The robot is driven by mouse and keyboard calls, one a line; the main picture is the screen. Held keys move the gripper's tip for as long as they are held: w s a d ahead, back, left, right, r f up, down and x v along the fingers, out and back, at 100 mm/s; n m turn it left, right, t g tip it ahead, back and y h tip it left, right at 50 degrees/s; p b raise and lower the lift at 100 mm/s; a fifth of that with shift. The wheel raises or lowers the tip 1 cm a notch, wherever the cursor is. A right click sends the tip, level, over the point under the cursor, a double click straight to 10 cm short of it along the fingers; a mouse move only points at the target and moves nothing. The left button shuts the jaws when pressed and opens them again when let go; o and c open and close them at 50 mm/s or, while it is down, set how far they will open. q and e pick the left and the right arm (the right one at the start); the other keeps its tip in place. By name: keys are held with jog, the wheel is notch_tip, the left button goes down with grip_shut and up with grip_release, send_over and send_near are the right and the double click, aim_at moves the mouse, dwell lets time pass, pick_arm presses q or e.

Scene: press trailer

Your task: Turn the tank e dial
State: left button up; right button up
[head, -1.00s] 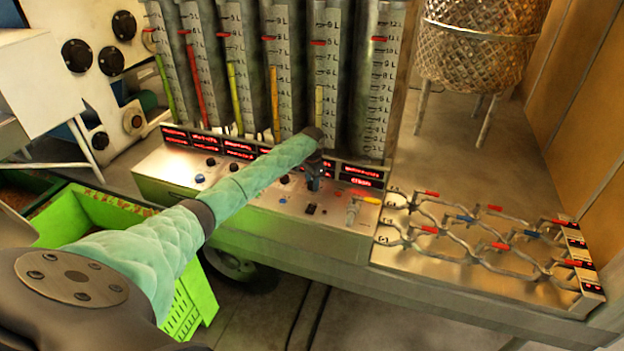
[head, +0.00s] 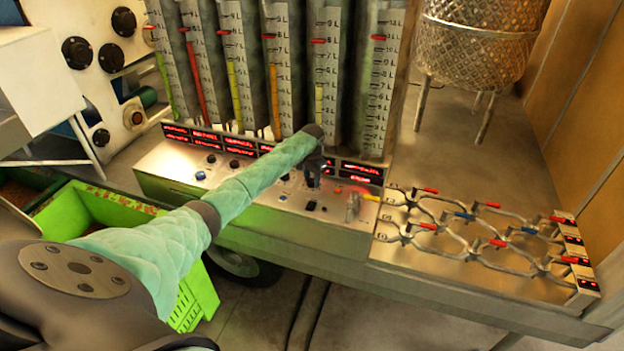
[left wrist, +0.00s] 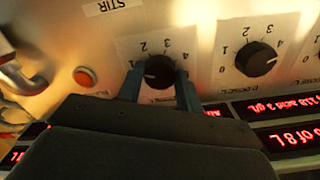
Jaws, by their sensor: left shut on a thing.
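My left gripper (head: 314,178) reaches down to the metal control panel (head: 250,205) below the row of graduated tanks. In the left wrist view its two fingers (left wrist: 159,73) stand on either side of a black round dial (left wrist: 160,69) and are shut on it. The dial has a scale around it with 2, 3 and 4 showing. Its name label is hidden behind the gripper body. A second black dial (left wrist: 257,58), marked D DOSE/L, sits just to the right, apart from the fingers. My right gripper is not in view.
An orange-red button (left wrist: 85,77) and a STIR label (left wrist: 107,7) lie left of the held dial. Red displays (left wrist: 291,137) border the panel. In the head view, piping with coloured valve handles (head: 470,230) lies right, a mesh cylinder (head: 470,50) stands behind, and a green crate (head: 95,212) stands left.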

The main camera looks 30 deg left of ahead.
aim_at(312, 180)
pick_arm(q)
jog(key=o, duration=1)
jog(key=shift+w+r, duration=0.15)
jog(key=shift+r, duration=0.05)
jog(key=shift+f, duration=0.1)
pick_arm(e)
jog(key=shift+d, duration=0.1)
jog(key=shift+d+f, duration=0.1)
pick_arm(q)
jog(key=shift+r+b, duration=0.3)
jog(key=shift+b, duration=0.05)
notch_tip(312, 180, up, 2)
jog(key=shift+r+b, duration=0.15)
jog(key=shift+b, duration=0.55)
notch_tip(312, 180, up, 4)
jog(key=shift+f+b, duration=0.2)
jog(key=shift+b, duration=0.5)
jog(key=shift+r, duration=0.65)
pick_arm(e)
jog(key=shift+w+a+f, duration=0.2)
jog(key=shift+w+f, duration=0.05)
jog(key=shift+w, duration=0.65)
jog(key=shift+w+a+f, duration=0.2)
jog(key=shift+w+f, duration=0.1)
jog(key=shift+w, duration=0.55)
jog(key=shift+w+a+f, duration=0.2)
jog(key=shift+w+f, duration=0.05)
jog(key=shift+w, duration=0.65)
